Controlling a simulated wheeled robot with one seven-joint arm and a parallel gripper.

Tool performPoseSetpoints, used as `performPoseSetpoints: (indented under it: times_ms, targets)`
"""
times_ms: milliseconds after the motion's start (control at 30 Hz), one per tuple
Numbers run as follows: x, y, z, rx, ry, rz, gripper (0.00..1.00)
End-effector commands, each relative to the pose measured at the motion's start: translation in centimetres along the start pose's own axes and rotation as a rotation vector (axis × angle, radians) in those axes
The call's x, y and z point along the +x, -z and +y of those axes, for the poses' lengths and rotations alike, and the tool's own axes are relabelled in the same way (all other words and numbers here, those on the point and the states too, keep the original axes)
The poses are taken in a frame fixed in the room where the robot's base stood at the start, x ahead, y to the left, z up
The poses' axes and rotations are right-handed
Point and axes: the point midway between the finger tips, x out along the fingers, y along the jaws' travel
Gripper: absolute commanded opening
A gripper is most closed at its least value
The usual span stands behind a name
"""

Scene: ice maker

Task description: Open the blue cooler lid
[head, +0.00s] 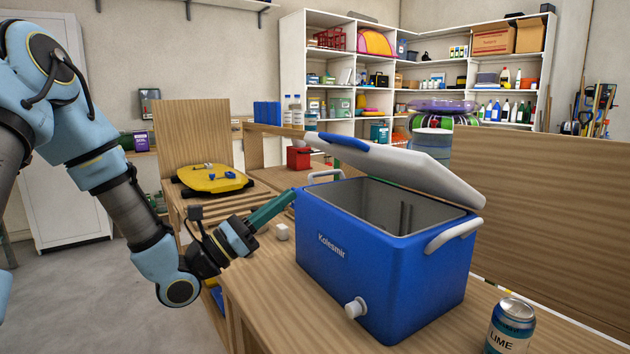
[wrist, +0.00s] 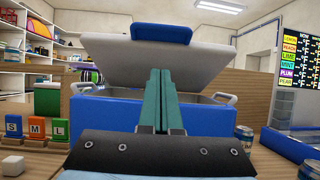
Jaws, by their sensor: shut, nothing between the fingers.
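The blue cooler (head: 375,275) stands on the wooden table, with "Kolesmir" on its front and a white spigot low down. Its pale grey lid (head: 420,165) is raised and tilted back, with a wide gap showing the grey inside. The lid has a blue tab on its front edge. In the wrist view the lid (wrist: 115,60) stands up behind my fingers, its blue tab (wrist: 161,33) at the top. My gripper (head: 291,193) has its green fingers shut and empty, by the cooler's front upper edge. Its fingers (wrist: 160,72) also show in the wrist view. I cannot tell whether they touch the cooler.
A can marked LIME (head: 511,326) stands right of the cooler on the table (head: 275,300). A small white cube (head: 282,232) lies near my gripper. A wooden panel (head: 545,210) stands behind. A yellow lid-like item (head: 212,179) and a red box (head: 299,158) are back left.

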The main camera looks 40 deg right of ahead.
Motion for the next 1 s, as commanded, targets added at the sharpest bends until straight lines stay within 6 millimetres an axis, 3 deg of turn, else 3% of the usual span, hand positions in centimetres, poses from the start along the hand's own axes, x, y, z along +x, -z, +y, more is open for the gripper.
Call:
performPoseSetpoints:
  times_ms: [500, 700, 1000]
  targets:
    - [10.0, -0.5, -0.3, 0.000, 0.007, 0.001, 0.00]
    - [11.7, -2.4, -0.2, 0.001, 0.006, 0.003, 0.00]
    - [12.2, -2.8, -0.1, 0.000, 0.004, 0.004, 0.00]
